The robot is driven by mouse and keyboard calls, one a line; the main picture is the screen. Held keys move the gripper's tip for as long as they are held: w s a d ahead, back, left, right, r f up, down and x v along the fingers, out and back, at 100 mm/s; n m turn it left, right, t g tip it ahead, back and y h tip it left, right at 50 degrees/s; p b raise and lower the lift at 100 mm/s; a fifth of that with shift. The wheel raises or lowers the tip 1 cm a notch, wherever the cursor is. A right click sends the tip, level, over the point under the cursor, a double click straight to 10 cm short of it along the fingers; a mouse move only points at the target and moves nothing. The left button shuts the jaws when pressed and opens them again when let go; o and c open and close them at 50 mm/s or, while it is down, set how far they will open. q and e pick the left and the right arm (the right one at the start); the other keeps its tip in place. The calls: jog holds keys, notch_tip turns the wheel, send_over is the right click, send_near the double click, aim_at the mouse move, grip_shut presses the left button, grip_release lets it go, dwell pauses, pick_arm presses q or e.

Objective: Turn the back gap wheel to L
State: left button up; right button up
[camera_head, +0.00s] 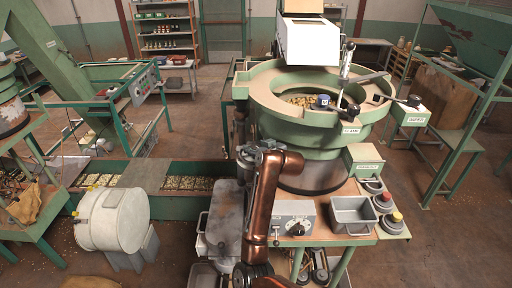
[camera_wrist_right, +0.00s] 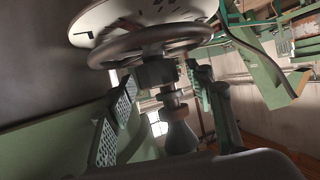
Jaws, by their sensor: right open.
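The disc's markings are too small to read. My right gripper (camera_wrist_right: 158,78) is open, one perforated finger pad on each side of the hub and shaft. I cannot tell whether either pad touches. In the head view my right gripper (camera_head: 256,152) is small, at the left side of the green bowl hopper (camera_head: 300,115), and the wheel cannot be made out. My left gripper is not in view.
A table right of my copper arm holds a grey control box (camera_head: 295,217), a grey bin (camera_head: 353,215) and round buttons (camera_head: 384,201). A green conveyor (camera_head: 185,184) and a white drum (camera_head: 112,219) stand left. Open floor (camera_head: 440,240) shows at right.

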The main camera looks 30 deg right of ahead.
jog(key=v, duration=0.7)
jog(key=shift+s+r, duration=0.1)
jog(key=shift+s, duration=0.2)
jog(key=shift+s+d, duration=0.1)
